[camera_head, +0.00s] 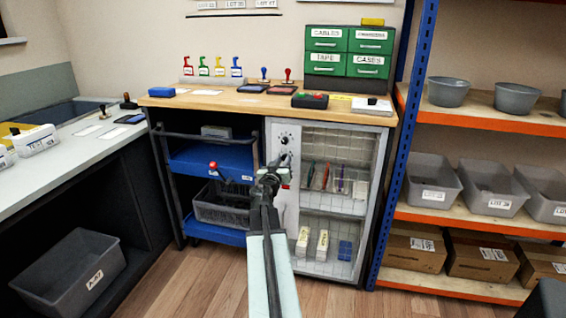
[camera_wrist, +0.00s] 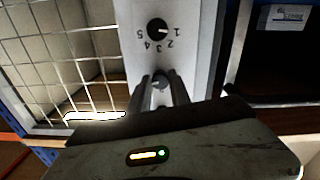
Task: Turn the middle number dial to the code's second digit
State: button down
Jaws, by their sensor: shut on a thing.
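The locker's narrow grey panel (camera_head: 290,209) carries a vertical row of dark number dials. The top dial (camera_head: 284,140) is clear of my gripper. My gripper (camera_head: 283,160) is shut on the dial just below it, which looks like the middle one; the fingers hide most of it and its setting. In the wrist view, which is turned upside down, my gripper (camera_wrist: 160,80) reaches onto the panel (camera_wrist: 190,60). Another dial (camera_wrist: 157,30) there, apparently the bottom one, shows numbers 1 to 5, its pale mark toward 1. I cannot read a code anywhere.
The locker's wire mesh door (camera_head: 335,215) stands beside the panel, with goods on shelves behind it. A blue cart (camera_head: 210,160) is to the left, an orange-shelved rack (camera_head: 465,213) to the right. A wooden worktop (camera_head: 215,99) lies above. The floor in front is clear.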

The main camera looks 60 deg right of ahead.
dwell(0.3)
jog(key=c, duration=1.2)
grip_release()
jog(key=v, duration=0.8)
jog(key=shift+w+d, duration=0.1)
